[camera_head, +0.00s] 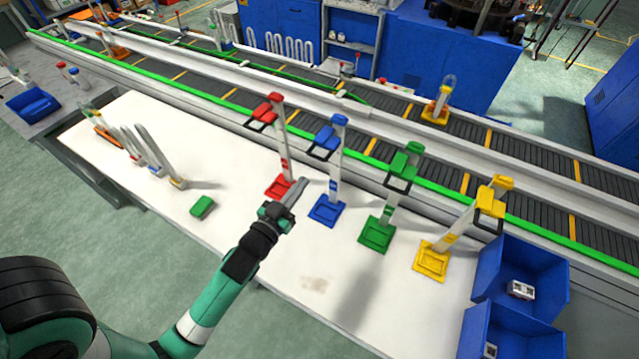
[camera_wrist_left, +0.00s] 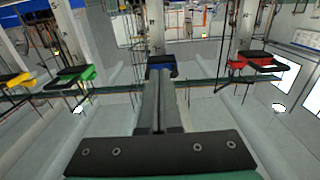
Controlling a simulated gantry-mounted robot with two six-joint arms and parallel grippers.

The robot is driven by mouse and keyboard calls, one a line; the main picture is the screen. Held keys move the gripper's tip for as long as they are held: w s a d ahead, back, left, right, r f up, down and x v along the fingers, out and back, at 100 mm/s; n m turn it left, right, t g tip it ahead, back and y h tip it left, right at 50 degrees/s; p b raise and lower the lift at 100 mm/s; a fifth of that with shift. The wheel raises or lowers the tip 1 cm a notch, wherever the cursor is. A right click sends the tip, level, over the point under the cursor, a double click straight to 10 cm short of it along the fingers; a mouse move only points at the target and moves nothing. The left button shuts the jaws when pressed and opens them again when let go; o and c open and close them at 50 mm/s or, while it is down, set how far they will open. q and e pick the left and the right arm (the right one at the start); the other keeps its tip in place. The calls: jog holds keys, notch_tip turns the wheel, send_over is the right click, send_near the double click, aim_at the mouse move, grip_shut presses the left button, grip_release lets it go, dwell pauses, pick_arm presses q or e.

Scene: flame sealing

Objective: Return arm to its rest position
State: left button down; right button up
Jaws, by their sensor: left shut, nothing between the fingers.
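My left gripper (camera_head: 297,190) is shut and empty. It is in the air over the white table, between the red stand and the blue stand in the head view. In the left wrist view my closed fingers (camera_wrist_left: 160,85) point toward the blue stand's clamp (camera_wrist_left: 161,66). The red stand (camera_head: 281,150), blue stand (camera_head: 335,170), green stand (camera_head: 392,195) and yellow stand (camera_head: 460,225) are upright in a row along the far side of the table. I cannot tell whether my fingers touch a stand. My right gripper does not show.
A green block (camera_head: 202,207) lies on the white table (camera_head: 215,240). Several upright pieces (camera_head: 147,150) stand at its left end. Blue bins (camera_head: 545,265) are at the right. A conveyor (camera_head: 375,150) runs behind. The table's front middle is clear.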

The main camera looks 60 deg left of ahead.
pick_arm(q)
jog(key=shift+v, duration=1.1)
